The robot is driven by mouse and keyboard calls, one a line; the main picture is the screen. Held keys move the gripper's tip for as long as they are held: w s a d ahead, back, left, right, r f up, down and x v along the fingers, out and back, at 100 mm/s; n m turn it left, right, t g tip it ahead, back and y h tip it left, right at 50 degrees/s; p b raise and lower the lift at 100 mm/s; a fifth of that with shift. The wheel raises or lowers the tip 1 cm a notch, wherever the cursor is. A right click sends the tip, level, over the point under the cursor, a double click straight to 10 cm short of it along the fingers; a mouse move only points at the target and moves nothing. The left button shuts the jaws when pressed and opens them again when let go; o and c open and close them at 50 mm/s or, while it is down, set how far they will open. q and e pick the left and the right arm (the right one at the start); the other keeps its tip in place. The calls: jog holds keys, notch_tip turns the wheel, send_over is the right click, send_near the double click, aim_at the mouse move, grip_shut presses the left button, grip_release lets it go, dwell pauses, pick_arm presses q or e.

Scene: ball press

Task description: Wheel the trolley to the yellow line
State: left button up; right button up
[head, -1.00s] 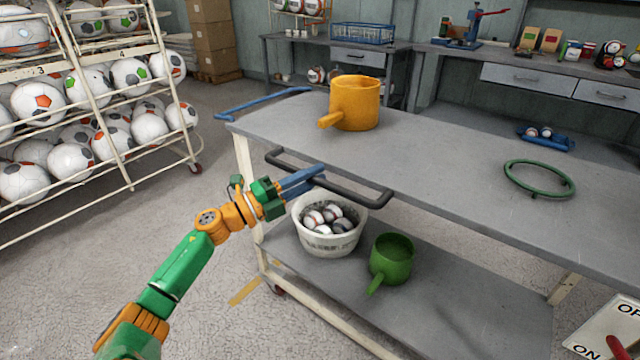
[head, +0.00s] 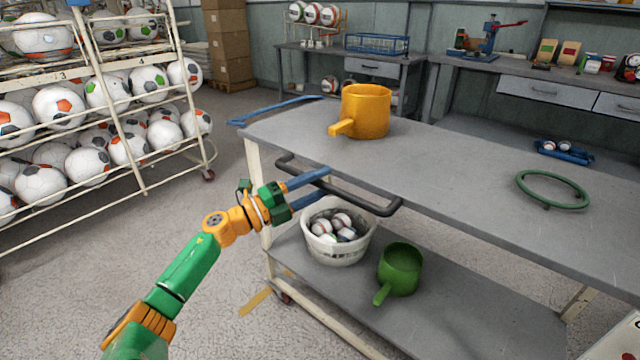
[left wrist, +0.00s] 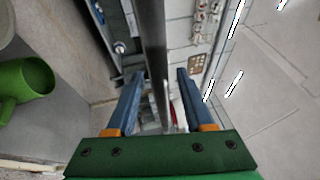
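The trolley (head: 440,165) has a grey top, a lower shelf, cream legs and a caster near the front left. A dark push handle (head: 375,203) sticks out along its near side. My left gripper (head: 318,188) is at this handle, with its blue fingers apart on either side of the bar. In the left wrist view the bar (left wrist: 153,45) runs between the two fingers, with gaps visible. A yellow line (head: 254,301) shows on the floor by the near left caster; part of it is hidden by the trolley. My right gripper is not in view.
An orange pot (head: 366,110) and a green ring (head: 553,190) are on the trolley top. A white tub (head: 338,256) of baseballs and a green pot (head: 401,270) stand on its lower shelf. A ball rack (head: 135,175) stands left; workbenches line the back. Floor between is clear.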

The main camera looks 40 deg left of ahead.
pick_arm(q)
jog(key=v, duration=0.7)
dwell(0.4)
